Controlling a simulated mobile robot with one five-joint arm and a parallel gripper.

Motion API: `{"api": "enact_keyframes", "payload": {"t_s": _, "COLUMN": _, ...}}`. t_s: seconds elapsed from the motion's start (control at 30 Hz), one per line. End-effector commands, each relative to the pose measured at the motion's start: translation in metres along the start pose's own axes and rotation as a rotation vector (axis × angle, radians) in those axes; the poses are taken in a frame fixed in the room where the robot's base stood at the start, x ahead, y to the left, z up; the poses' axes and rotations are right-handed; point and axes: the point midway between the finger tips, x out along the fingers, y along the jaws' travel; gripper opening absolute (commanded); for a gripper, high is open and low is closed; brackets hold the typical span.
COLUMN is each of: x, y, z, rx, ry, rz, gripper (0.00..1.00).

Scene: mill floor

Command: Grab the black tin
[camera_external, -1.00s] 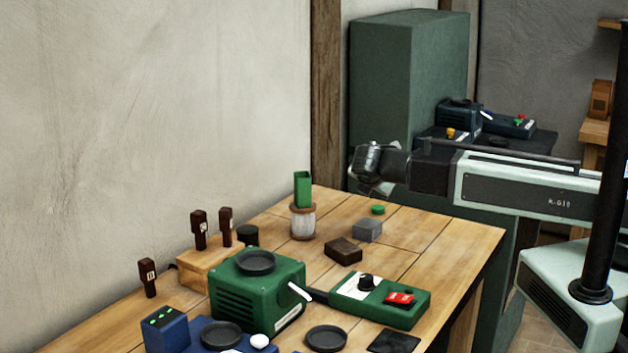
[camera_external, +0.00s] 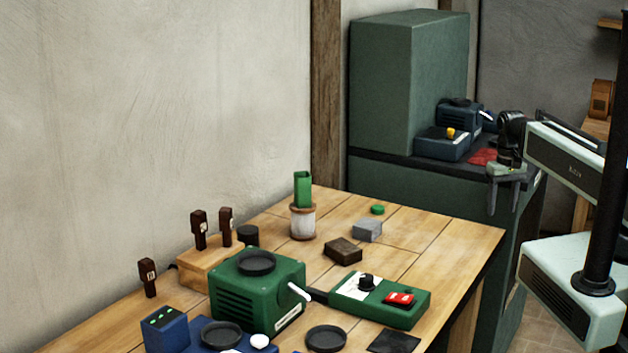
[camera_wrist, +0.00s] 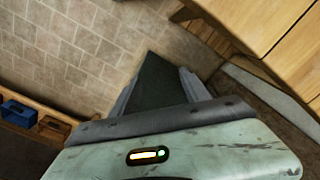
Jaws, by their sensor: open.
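A small black cylinder (camera_external: 248,235), which looks like the black tin, stands on the wooden table at the left, behind the green machine and beside a wooden block. It does not show in the wrist view. My gripper (camera_external: 502,204) points down in front of the dark green cabinet, beyond the table's right edge and far right of the black cylinder. Its fingers are apart with nothing seen between them. In the wrist view my gripper (camera_wrist: 160,85) has a dark green surface and the tiled floor beyond its fingers.
The wooden table (camera_external: 440,245) holds a green machine (camera_external: 258,290), a green control box (camera_external: 380,303), a brown block (camera_external: 343,251), a grey block (camera_external: 367,230) and a jar (camera_external: 303,222). Dark upright pieces (camera_external: 198,230) stand near the cylinder. A green cabinet (camera_external: 410,85) stands behind.

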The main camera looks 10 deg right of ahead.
Motion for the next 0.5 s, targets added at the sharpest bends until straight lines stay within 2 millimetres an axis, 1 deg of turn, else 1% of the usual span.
{"api": "enact_keyframes", "payload": {"t_s": 0.3, "x": 0.0, "y": -0.0003, "z": -0.0004, "rx": -0.003, "ry": 0.001, "rz": 0.002, "gripper": 0.54}}
{"api": "enact_keyframes", "payload": {"t_s": 0.37, "x": 0.0, "y": -0.0003, "z": -0.0004, "rx": -0.004, "ry": 0.001, "rz": 0.002, "gripper": 0.71}}
{"api": "enact_keyframes", "payload": {"t_s": 0.4, "x": 0.0, "y": -0.0003, "z": -0.0004, "rx": -0.004, "ry": 0.001, "rz": 0.002, "gripper": 0.75}}
{"api": "enact_keyframes", "payload": {"t_s": 0.5, "x": 0.0, "y": -0.0004, "z": -0.0004, "rx": -0.004, "ry": 0.001, "rz": 0.002, "gripper": 0.75}}
